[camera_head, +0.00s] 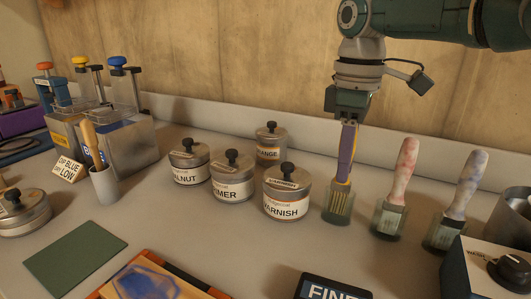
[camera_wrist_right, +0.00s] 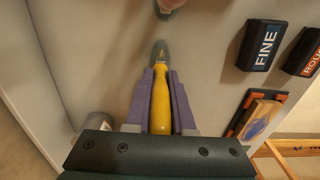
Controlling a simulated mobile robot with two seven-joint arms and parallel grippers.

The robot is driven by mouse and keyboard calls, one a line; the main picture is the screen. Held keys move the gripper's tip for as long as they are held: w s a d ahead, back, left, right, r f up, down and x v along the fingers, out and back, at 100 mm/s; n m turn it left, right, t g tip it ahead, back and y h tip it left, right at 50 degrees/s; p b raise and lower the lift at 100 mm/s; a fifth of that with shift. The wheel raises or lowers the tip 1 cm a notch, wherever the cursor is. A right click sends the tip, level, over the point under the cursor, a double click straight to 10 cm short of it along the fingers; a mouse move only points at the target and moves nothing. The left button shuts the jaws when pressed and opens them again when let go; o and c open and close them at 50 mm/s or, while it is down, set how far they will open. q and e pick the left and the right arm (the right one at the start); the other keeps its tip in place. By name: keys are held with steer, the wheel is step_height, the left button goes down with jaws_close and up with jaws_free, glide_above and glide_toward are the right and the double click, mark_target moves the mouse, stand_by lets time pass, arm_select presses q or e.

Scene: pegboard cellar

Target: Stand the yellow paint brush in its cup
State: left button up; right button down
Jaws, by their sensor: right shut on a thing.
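My right gripper (camera_head: 346,172) has purple fingers and points down, shut on the yellow paint brush (camera_wrist_right: 160,102). The brush is upright in the head view, bristles down, its yellow handle mostly hidden between the fingers. Its bristles (camera_head: 340,200) appear inside a small see-through greenish cup (camera_head: 338,216). I cannot tell whether they touch the bottom. In the right wrist view the gripper (camera_wrist_right: 161,72) lies along both sides of the handle, and the brush's far end meets a dark round shape. My left gripper is not in view.
Right of the cup, a red-stained brush (camera_head: 404,172) and a grey-blue brush (camera_head: 464,185) stand in similar cups. The Varnish tin (camera_head: 286,196) is close on the left, with other lidded tins beyond. A FINE block (camera_head: 331,289) lies in front. The back wall is close behind.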

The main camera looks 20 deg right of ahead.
steer(key=c, duration=0.7)
jaws_free()
step_height(320, 180, up, 9)
steer(key=shift+f+p, duration=0.1)
steer(key=shift+p, duration=0.45)
steer(key=shift+r, duration=0.6)
